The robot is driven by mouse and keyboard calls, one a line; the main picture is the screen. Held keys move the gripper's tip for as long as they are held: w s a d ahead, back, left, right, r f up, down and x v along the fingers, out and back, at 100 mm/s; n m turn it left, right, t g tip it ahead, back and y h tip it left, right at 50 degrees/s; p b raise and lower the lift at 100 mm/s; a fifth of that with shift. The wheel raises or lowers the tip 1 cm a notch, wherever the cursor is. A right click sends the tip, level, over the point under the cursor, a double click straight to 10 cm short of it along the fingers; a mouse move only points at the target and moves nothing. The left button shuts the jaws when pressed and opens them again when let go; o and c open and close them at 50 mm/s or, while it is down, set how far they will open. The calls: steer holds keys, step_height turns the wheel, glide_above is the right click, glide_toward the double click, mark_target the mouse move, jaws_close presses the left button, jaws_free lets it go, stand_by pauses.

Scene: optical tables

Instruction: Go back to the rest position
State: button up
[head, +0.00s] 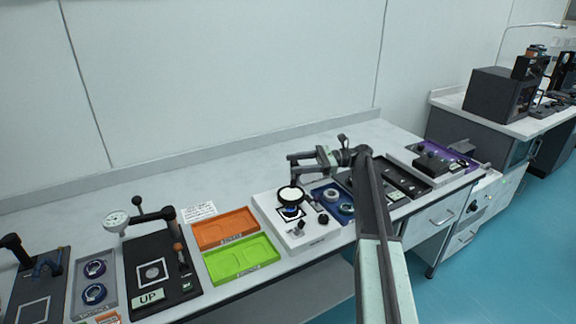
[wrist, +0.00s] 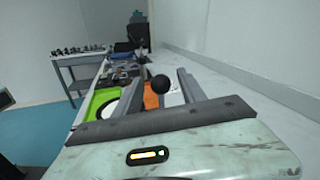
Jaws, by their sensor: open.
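My gripper (head: 291,168) is over the bench in the head view, its two fingers pointing left. The fingers are apart and nothing shows between them in that view. It is above and just behind a white device (head: 272,222) with a round white-topped black-rimmed part (head: 291,194). In the wrist view, my gripper (wrist: 160,80) also shows its fingers spread. A black ball (wrist: 160,85) appears between them in the picture; I cannot tell how far beyond them it is.
An orange tray (head: 226,229) and a green tray (head: 243,258) lie left of the white device. A black press with a dial gauge (head: 116,221) stands further left. A blue tray (head: 318,189) and a purple tray (head: 459,154) are to the right.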

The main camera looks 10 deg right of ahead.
steer(key=d, duration=0.4)
steer(key=shift+s+d, duration=0.1)
steer(key=shift+d, duration=0.05)
